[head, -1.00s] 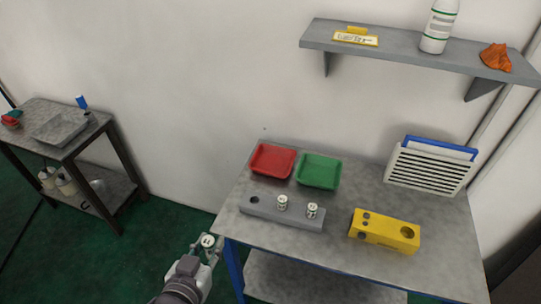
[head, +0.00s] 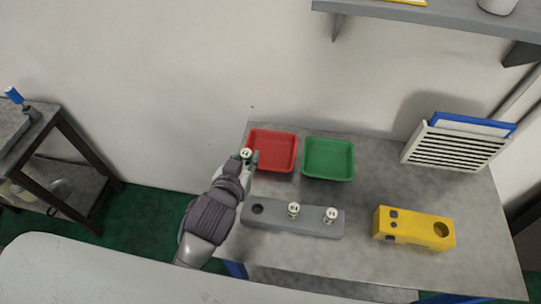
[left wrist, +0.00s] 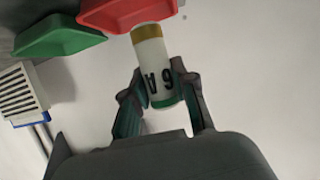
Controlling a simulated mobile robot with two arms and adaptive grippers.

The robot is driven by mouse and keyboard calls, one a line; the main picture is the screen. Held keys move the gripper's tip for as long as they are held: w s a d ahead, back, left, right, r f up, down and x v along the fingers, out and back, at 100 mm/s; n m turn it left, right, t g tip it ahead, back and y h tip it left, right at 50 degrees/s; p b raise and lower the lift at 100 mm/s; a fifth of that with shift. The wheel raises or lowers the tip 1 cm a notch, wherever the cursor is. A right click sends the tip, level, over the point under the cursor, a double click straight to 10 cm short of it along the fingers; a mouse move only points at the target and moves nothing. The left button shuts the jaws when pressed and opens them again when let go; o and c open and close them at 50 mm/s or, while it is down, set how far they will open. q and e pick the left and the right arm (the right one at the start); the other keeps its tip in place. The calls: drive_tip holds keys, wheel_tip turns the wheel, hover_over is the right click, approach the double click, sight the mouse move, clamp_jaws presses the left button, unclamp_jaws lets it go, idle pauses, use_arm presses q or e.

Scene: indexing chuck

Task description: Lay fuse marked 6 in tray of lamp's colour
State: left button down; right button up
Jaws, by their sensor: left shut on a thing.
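My left gripper (head: 249,161) is shut on a white fuse (head: 246,153), just left of the red tray (head: 272,152). In the left wrist view the fuse (left wrist: 150,60) has a gold cap and a green end band, and its printing reads "6 A". The red tray (left wrist: 118,14) is close behind its gold end there. The green tray (head: 328,160) stands right of the red one; both look empty. A yellow block (head: 418,228) with dark round holes stands at the right; I cannot make out a lit lamp. My right gripper is out of view.
A grey holder (head: 275,217) in front of the trays has one empty hole at its left and two upright fuses (head: 293,210) (head: 330,215). A louvred white box (head: 455,148) stands at the back right. A shelf (head: 430,14) hangs above.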

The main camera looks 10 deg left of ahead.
use_arm(q)
drive_tip(key=w+d+r+m+h+b, duration=0.1)
drive_tip(key=w+d+b, duration=0.2)
drive_tip(key=w+d, duration=0.35)
drive_tip(key=w+d+r+m+h+b, duration=0.15)
drive_tip(key=w+d, duration=0.25)
drive_tip(key=w, duration=0.6)
drive_tip(key=shift+n+y, duration=0.25)
drive_tip(key=shift+n, duration=0.1)
drive_tip(key=s+a+f, duration=0.1)
drive_tip(key=a+f, duration=0.1)
drive_tip(key=a, duration=0.1)
drive_tip(key=s+a+f, duration=0.2)
drive_tip(key=a, duration=0.1)
drive_tip(key=s+a+f+p, duration=0.1)
drive_tip(key=s+a+f, duration=0.1)
drive_tip(key=a+f, duration=0.1)
drive_tip(key=shift+a, duration=0.4)
drive_tip(key=shift+f, duration=2.1)
drive_tip(key=c, duration=0.9)
unclamp_jaws()
drive_tip(key=shift+f, duration=0.15)
